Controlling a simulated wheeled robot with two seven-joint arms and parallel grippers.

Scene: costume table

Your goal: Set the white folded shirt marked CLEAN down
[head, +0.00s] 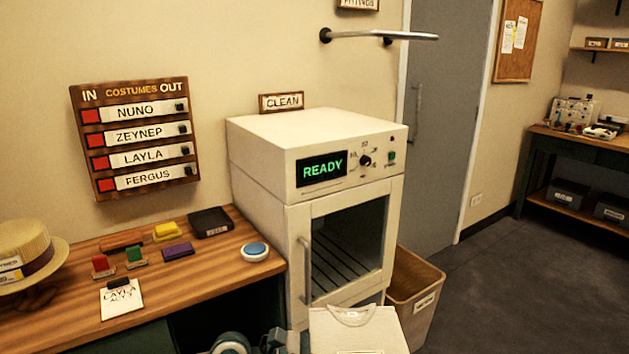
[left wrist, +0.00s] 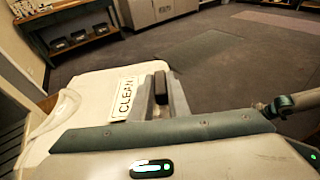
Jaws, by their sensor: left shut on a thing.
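The white folded shirt (head: 357,330) is at the bottom centre of the head view, in front of the white cabinet, its neckline at the top and its lower part cut off. In the left wrist view the shirt (left wrist: 85,100) carries a label reading CLEAN (left wrist: 125,97). My left gripper (left wrist: 161,92) is shut on the shirt's edge beside that label and holds it in the air. In the head view only part of my left arm shows at the bottom edge. My right gripper is not in view.
The white cabinet (head: 315,140) reads READY, its glass door closed. A CLEAN sign (head: 281,102) stands behind its top, which is otherwise bare. A bin (head: 412,290) stands at its right. The wooden counter (head: 200,285) holds a straw hat (head: 25,250), stamps and a blue button (head: 255,251). A wall rail (head: 385,35) is empty.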

